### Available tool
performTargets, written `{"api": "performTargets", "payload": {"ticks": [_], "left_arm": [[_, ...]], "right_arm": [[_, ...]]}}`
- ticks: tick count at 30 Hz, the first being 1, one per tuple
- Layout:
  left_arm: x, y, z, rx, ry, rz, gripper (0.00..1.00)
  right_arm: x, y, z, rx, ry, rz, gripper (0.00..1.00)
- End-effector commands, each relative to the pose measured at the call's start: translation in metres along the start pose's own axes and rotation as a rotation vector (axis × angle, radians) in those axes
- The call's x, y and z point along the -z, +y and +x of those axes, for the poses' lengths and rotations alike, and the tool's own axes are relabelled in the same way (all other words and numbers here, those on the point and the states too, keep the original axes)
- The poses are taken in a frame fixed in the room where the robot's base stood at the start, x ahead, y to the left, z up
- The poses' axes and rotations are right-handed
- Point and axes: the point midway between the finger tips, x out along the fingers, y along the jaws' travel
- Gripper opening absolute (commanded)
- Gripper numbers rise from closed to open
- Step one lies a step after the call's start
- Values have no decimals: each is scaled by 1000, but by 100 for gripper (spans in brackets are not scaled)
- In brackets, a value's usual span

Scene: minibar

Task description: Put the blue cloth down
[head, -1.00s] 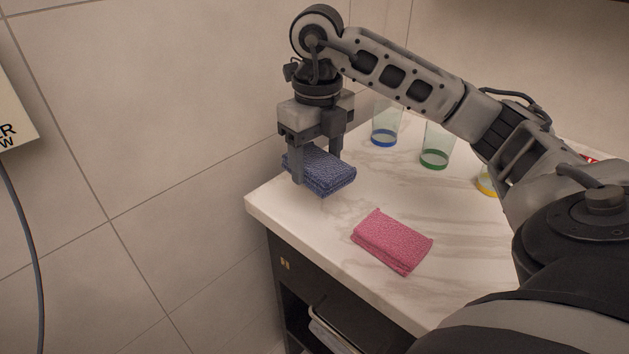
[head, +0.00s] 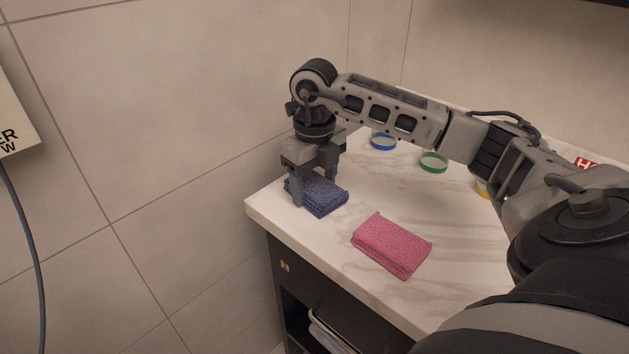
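The blue cloth (head: 322,195) is a folded, textured pad at the left end of the white marble counter (head: 300,228). It looks to be at the counter surface; whether it rests fully on it I cannot tell for certain. My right gripper (head: 314,190) points down over the cloth, with one finger at its left side and the other at its far side. The fingers look closed on the cloth. My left gripper is not in view.
A folded pink cloth (head: 392,245) lies to the right, nearer the front edge. Behind my arm stand glasses with a blue base (head: 383,142), a green base (head: 433,162) and a yellow base (head: 482,188). A dark open shelf is below the counter.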

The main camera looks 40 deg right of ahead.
Motion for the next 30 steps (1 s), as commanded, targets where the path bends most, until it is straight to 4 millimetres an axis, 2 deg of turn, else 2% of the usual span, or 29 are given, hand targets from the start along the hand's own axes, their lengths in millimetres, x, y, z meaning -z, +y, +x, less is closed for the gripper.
{"api": "performTargets", "payload": {"ticks": [1, 2, 3, 14, 20, 25, 30], "left_arm": [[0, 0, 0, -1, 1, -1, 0], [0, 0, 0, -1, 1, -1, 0], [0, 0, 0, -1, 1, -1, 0], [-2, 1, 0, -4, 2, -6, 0], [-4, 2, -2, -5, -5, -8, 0], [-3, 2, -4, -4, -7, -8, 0], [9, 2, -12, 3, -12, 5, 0]], "right_arm": [[0, 0, 1, 0, 0, 0, 74], [0, 0, 0, 0, 0, 0, 82], [0, 0, 0, 0, 1, 0, 85], [0, 0, 0, 0, -1, 0, 85], [-4, -2, -36, -1, -6, 1, 85], [-7, -3, -80, -2, -6, -1, 85], [-6, -4, -124, 2, -3, 0, 85]]}}
